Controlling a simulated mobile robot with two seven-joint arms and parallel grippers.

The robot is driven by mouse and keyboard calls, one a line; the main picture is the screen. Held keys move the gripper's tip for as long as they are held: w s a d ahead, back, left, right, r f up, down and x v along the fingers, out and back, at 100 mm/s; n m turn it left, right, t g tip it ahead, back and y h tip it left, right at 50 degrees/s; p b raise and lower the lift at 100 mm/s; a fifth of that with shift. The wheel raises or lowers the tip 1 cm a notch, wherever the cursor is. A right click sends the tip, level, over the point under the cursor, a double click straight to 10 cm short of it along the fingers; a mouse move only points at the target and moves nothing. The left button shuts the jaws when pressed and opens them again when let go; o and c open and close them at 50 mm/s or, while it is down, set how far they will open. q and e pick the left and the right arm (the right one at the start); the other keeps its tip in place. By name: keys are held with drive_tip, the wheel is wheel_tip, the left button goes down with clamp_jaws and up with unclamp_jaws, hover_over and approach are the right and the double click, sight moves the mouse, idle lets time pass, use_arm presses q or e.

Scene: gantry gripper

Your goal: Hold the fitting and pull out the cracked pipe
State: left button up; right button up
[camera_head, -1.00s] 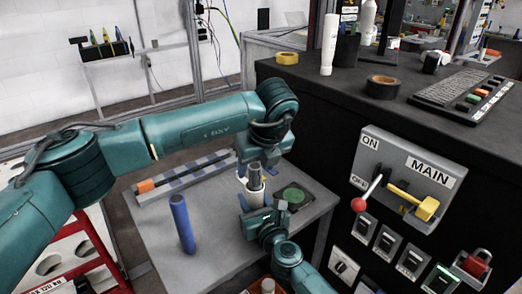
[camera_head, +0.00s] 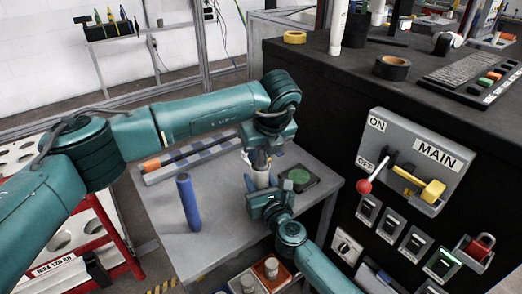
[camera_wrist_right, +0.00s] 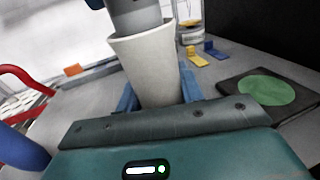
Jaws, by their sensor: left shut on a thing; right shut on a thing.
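The white fitting (camera_head: 261,179) stands upright on the grey table, and its wide mouth shows in the right wrist view (camera_wrist_right: 152,66). My right gripper (camera_head: 263,194) is shut on the fitting, its blue fingers on either side of it. The grey pipe (camera_wrist_right: 136,14) sits in the fitting's mouth; its lower end is hidden inside. My left gripper (camera_head: 259,158) comes down from above and is shut on the pipe, hiding most of it in the head view. Any crack is too small to tell.
A blue pipe (camera_head: 188,203) stands upright on the grey table (camera_head: 215,230), left of the fitting. A dark square pad with a green disc (camera_head: 298,177) lies to the right. A rack with an orange-ended bar (camera_head: 190,156) lies behind. The black cabinet with its switch panel (camera_head: 416,160) bounds the right.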

use_arm(q)
drive_tip(key=c, duration=0.4)
drive_tip(key=shift+o, duration=0.2)
drive_tip(key=shift+r, duration=0.1)
drive_tip(key=shift+r, duration=0.1)
drive_tip(key=shift+r, duration=1.4)
use_arm(e)
drive_tip(key=shift+f, duration=0.1)
use_arm(q)
drive_tip(key=shift+r, duration=0.1)
drive_tip(key=shift+r, duration=1.4)
drive_tip(key=shift+r, duration=1.45)
